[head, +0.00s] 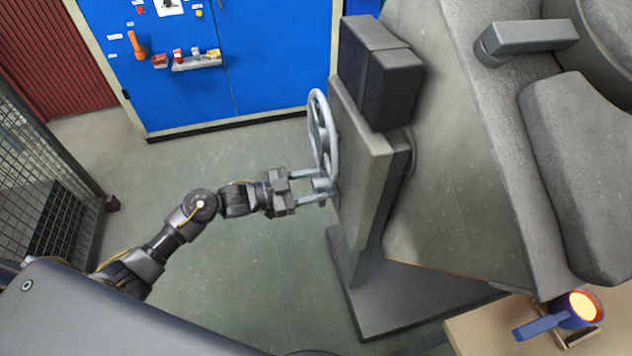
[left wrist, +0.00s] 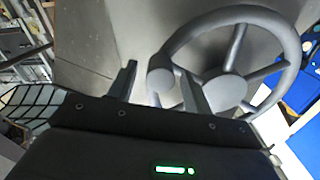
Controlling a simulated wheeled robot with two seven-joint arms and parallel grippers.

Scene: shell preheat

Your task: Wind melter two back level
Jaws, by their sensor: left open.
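The grey handwheel (head: 320,135) stands upright on the side of a grey stand (head: 361,170) and shows large in the left wrist view (left wrist: 290,75). The big grey melter body (head: 450,150) is to its right and looks tilted in the head view; I cannot tell its true angle. My left gripper (head: 322,184) is open at the lower part of the wheel. In the left wrist view the wheel's round handle knob (left wrist: 160,78) lies between the two fingers, with gaps at the sides. My right gripper is not in view.
A blue cabinet (head: 180,95) with small items on a shelf is at the back. A mesh fence (head: 45,165) is at the left. A blue-handled cup with a glowing orange inside (head: 582,308) is on a wooden bench (head: 490,330) at lower right. The floor around the arm is clear.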

